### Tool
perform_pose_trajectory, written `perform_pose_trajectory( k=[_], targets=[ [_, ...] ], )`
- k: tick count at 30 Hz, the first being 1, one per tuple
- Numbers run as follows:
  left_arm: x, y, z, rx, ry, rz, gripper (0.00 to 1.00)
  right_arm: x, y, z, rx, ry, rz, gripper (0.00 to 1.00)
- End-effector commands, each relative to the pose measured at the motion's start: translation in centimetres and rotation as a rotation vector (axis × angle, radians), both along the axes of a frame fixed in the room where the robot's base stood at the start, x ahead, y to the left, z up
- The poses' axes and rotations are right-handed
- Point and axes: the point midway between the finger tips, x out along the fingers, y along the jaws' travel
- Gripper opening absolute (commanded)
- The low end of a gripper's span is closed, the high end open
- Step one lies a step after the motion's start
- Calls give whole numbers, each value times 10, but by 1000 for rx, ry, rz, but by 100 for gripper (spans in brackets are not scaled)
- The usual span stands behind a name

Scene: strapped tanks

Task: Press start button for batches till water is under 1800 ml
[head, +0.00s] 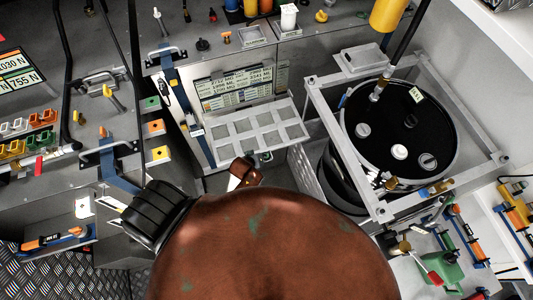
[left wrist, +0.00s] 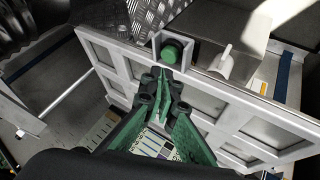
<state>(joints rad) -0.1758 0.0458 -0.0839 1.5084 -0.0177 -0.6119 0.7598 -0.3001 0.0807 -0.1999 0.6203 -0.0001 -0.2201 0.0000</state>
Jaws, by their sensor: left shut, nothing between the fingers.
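In the left wrist view the green start button (left wrist: 172,50) sits in a grey bracket on the edge of a pale framed panel (left wrist: 98,48). My left gripper (left wrist: 162,80), green and black, is shut and empty, its tips just below the bracket in the picture. I cannot tell whether they touch it. In the head view my left gripper (head: 264,156) shows only as a small dark green piece at the panel's near edge, mostly hidden by my arm. Behind the panel, a display (head: 240,85) shows rows of ML figures, too small to read surely. My right gripper is out of view.
A black round tank (head: 440,120) stands in a metal frame (head: 335,140) at the right. Tools and a green device (head: 437,266) lie at the lower right.

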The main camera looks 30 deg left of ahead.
Motion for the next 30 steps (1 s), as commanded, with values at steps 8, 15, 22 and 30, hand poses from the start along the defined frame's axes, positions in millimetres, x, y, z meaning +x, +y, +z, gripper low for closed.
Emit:
perform_pose_trajectory(
  k=[8, 15, 22, 30],
  targets=[
    [28, 1, 58, -62, -69, 71, 0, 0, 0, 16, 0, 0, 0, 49],
    [32, 1, 64, -73, -78, 80, 0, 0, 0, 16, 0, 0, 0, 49],
    [31, 1, 63, -71, -77, 79, 0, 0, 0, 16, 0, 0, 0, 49],
    [31, 1, 48, -70, -77, 78, 0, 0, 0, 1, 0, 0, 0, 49]
  ],
)
